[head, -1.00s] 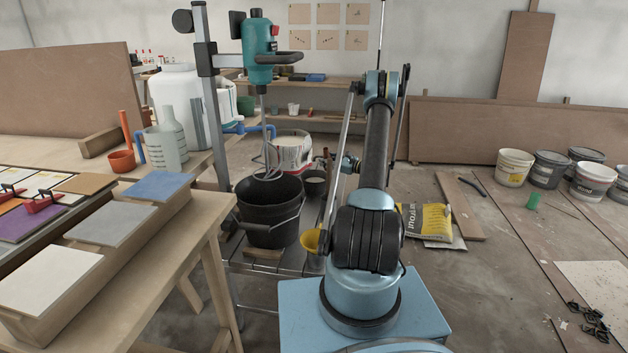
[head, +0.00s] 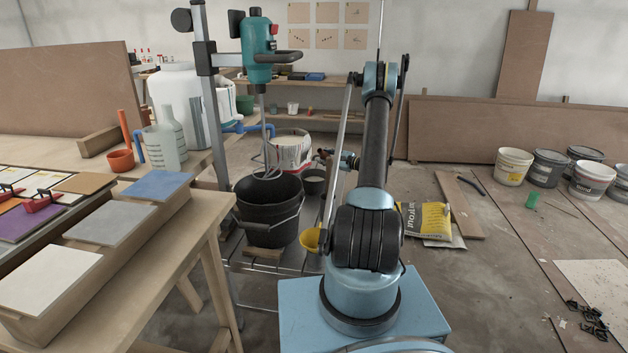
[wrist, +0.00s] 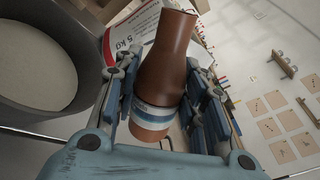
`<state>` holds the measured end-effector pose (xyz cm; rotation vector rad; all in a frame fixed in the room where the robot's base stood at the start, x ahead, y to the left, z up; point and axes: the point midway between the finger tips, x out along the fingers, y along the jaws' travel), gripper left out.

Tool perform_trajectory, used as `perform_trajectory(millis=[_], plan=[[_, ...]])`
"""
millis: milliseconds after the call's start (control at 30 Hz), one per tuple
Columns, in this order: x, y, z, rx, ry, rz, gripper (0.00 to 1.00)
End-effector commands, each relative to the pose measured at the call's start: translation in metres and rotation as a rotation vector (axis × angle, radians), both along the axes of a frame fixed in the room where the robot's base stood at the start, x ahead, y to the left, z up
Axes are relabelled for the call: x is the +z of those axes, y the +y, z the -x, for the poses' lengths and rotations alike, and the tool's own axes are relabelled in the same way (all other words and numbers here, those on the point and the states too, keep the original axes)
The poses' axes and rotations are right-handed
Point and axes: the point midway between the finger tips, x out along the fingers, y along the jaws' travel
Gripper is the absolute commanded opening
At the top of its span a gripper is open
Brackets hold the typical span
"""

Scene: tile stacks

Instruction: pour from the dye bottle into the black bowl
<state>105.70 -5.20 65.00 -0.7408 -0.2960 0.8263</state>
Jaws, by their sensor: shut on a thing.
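The dye bottle (wrist: 167,52) is reddish brown with a blue and white band. My gripper (wrist: 160,88) is shut around it, a finger on each side near the band. In the head view my gripper (head: 347,161) is small and partly behind my arm, and the bottle shows as a brownish shape (head: 323,153) to its left, apparently tilted. A small dark round container (head: 314,188) with a grey inside, seemingly the black bowl, stands below the bottle. A dark container wall (wrist: 86,45) with a grey inside fills the wrist view's left. No stream shows.
A large black bucket (head: 268,222) stands under the teal mixer (head: 259,60), left of the dark container. A white tub with a red label (head: 291,148) is behind. A yellow cup (head: 311,240) is near my arm. A workbench (head: 190,235) with tiles is at left.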

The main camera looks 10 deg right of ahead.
Motion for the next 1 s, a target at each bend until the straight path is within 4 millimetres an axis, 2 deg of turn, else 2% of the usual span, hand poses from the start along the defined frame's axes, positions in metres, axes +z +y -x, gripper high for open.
perform_trajectory(millis=[267,667,1000], plan=[[-0.015,-0.002,-0.002,-0.001,-0.093,0.087,0.12],[-0.022,-0.003,-0.003,0.0,-0.131,0.123,0.12],[-0.018,-0.004,-0.004,0.0,-0.164,0.153,0.12]])
